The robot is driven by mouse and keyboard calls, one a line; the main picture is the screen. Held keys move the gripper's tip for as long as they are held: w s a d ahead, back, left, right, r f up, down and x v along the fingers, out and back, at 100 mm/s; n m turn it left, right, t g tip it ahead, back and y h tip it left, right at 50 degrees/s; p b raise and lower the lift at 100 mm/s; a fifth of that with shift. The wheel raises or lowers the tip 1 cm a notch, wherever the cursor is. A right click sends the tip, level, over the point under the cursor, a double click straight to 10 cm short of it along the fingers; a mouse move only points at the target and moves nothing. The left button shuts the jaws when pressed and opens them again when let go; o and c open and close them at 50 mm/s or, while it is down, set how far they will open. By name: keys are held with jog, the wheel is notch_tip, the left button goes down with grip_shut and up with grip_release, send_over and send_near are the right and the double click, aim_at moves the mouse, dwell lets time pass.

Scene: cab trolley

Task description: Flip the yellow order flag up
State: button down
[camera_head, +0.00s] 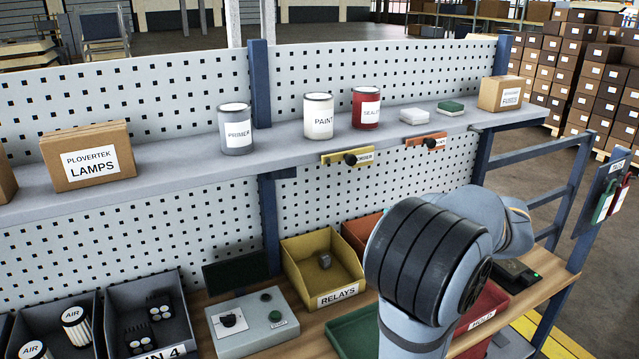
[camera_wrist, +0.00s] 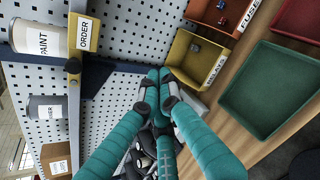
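The yellow order flag (camera_head: 334,160) lies roughly level along the shelf's front edge, with a dark round knob (camera_head: 350,159) in front of it. In the wrist view, which is turned sideways, the yellow flag (camera_wrist: 88,33) reads ORDER and sits beside the paint can. My gripper (camera_wrist: 160,78) shows there as teal fingers whose tips come together with nothing visible between them. It is apart from the flag, on the side toward the bins. In the head view my dark-banded arm hides the gripper.
An orange flag (camera_head: 427,141) hangs further right on the shelf edge. Primer (camera_head: 237,132), paint (camera_head: 318,120) and red (camera_head: 366,112) cans stand on the shelf (camera_head: 200,165). Below are a yellow relays bin (camera_head: 296,276) and a grey control box (camera_head: 240,337).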

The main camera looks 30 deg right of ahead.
aim_at(352, 162)
jog(key=r+n, duration=0.1)
jog(key=n, duration=0.1)
jog(key=w+r+n+t, duration=0.1)
jog(key=n, duration=0.1)
jog(key=r+n, duration=0.1)
jog(key=shift+w+a+r+n+t+y, duration=0.3)
jog(key=shift+a+n, duration=0.1)
jog(key=shift+d, duration=0.1)
jog(key=shift+w, duration=0.1)
jog(key=w+d+p, duration=0.1)
jog(key=w+p, duration=0.4)
jog(key=w, duration=0.4)
jog(key=shift+w+r+p, duration=0.15)
jog(key=shift+r+p, duration=0.15)
jog(key=shift+r, duration=0.05)
